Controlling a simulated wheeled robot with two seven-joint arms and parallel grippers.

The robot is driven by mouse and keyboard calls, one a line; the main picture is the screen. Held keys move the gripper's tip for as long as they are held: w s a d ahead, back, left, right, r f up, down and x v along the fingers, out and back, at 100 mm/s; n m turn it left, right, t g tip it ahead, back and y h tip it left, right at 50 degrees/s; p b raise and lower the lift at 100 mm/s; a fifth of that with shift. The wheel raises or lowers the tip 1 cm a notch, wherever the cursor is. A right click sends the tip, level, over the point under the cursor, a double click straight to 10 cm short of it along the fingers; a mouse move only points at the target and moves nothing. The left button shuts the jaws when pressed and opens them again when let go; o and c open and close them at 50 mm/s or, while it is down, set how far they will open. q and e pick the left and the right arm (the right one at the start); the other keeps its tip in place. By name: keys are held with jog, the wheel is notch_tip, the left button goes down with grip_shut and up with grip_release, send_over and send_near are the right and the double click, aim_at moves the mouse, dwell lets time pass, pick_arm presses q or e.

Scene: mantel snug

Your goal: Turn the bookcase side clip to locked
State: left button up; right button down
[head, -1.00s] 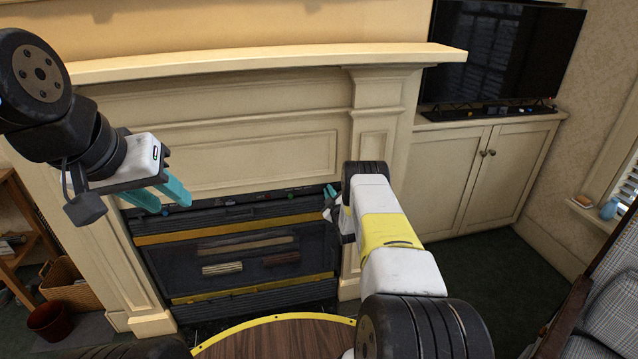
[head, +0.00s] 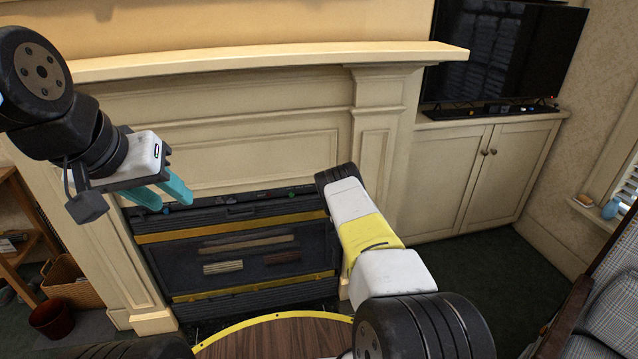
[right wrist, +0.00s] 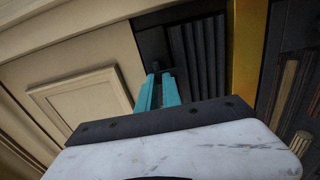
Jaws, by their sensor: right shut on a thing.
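A dark ribbed unit with yellow strips (head: 236,233) fills the fireplace opening in the head view; it seems to be the bookcase. In the right wrist view its dark ribbed edge (right wrist: 195,60) meets the cream surround. My right gripper (right wrist: 160,84) has its teal fingers closed on a small dark piece (right wrist: 156,67) at that edge, seemingly the side clip. The fingers cover most of it, so its lock position cannot be read. In the head view my right arm hides its gripper. My left gripper (head: 163,195) is open and empty, in front of the mantel's left part.
A cream cupboard (head: 480,175) with a television (head: 500,50) stands at right. A round wooden table (head: 280,338) with a yellow rim is close below. A basket (head: 72,283) and an armchair (head: 605,310) flank the floor.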

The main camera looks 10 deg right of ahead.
jog(key=shift+f, duration=0.1)
dwell(0.3)
jog(key=c, duration=1.5)
grip_release()
